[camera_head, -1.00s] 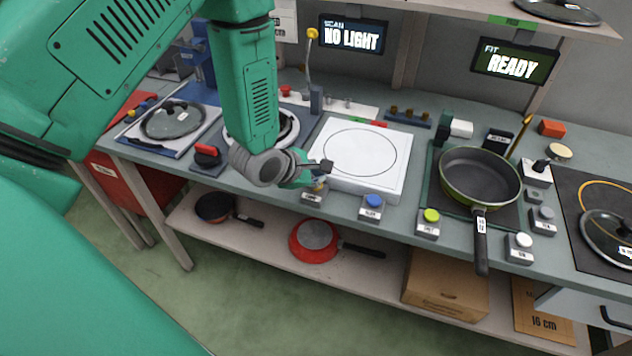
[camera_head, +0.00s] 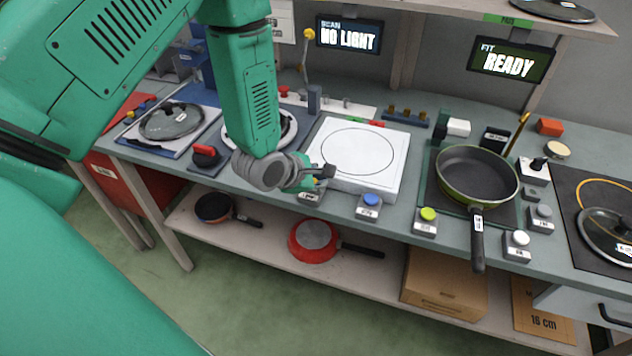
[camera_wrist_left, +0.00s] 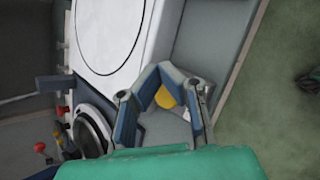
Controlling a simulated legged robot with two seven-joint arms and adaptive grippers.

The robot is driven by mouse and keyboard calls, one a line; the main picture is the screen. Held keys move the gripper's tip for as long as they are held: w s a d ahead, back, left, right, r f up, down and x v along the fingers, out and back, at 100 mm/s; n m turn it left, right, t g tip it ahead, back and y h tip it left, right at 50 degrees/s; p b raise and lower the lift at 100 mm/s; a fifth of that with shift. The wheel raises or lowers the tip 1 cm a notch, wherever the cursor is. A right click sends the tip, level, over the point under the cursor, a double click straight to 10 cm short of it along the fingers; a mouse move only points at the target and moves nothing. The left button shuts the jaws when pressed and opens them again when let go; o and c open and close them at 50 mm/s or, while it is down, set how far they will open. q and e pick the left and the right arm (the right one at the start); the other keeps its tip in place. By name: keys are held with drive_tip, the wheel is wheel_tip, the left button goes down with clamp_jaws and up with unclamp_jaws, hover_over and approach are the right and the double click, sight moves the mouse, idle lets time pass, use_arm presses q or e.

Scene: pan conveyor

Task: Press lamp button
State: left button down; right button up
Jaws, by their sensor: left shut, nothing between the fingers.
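The lamp button is a small grey box (camera_head: 309,197) with a label, at the bench's front edge. My left gripper (camera_head: 325,171) is just above it and hides most of its top in the head view. In the left wrist view its yellow cap (camera_wrist_left: 165,97) shows between the finger links. The fingertips (camera_wrist_left: 162,70) are together with nothing held, close to the cap in the picture. I cannot tell whether they touch it. The screen (camera_head: 349,36) above the bench reads NO LIGHT. My right gripper is not in view.
A white plate station (camera_head: 393,184) stands right behind the gripper. A blue button (camera_head: 370,201) and a yellow-green button (camera_head: 428,214) stand further right. A black pan (camera_head: 477,176) sits beyond them. A red-handled block (camera_head: 206,156) is to the left.

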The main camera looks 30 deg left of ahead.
use_arm(q)
drive_tip(key=shift+f, duration=0.1)
drive_tip(key=shift+a+f, duration=0.1)
drive_tip(key=shift+a, duration=0.05)
drive_tip(key=shift+a+f, duration=0.1)
drive_tip(key=shift+a, duration=0.65)
drive_tip(key=shift+r+p, duration=0.55)
drive_tip(key=shift+r, duration=0.2)
drive_tip(key=shift+d, duration=0.1)
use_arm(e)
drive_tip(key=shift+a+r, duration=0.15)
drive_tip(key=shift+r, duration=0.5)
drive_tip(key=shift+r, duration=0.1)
